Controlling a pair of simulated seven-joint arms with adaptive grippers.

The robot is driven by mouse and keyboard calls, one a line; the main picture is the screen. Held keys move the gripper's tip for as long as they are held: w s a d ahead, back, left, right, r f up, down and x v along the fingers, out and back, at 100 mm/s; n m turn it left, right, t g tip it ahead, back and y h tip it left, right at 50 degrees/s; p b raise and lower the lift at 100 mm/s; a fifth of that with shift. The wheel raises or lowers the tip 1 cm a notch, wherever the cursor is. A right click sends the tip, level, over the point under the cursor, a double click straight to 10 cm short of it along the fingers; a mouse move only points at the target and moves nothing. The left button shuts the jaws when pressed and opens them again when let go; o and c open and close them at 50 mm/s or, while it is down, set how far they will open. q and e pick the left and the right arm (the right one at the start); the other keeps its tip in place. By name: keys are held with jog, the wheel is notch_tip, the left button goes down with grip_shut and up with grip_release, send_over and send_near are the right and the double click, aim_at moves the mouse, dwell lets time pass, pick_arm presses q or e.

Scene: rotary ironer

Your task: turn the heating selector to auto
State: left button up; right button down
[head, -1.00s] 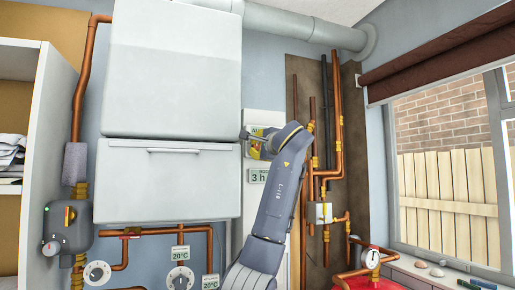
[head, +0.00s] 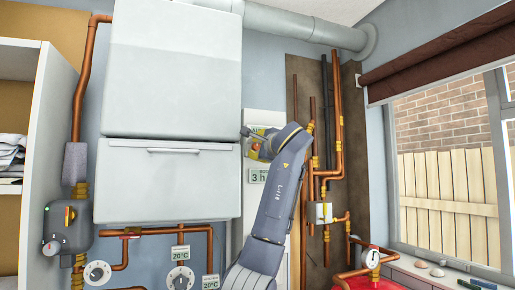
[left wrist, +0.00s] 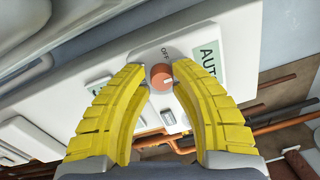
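The heating selector is an orange-red round knob (left wrist: 161,77) on a white panel (left wrist: 205,22), seen in the left wrist view. The word OFF is printed beside it, and a green display (left wrist: 209,62) with letters starting AUT is to its right. My left gripper (left wrist: 157,70) is open, with its yellow fingers on either side of the knob. The right fingertip is very close to it; I cannot tell if it touches.
A grey boiler casing (head: 170,180) stands directly left of the panel. A 3 h display (head: 258,176) is below the gripper. Copper pipes (head: 338,120) run to the right, and a red vessel (head: 360,280) is low at right.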

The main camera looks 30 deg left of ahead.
pick_arm(q)
jog(key=o, duration=0.5)
jog(key=shift+r, duration=0.1)
jog(key=shift+c, duration=0.2)
jog(key=v, duration=1.2)
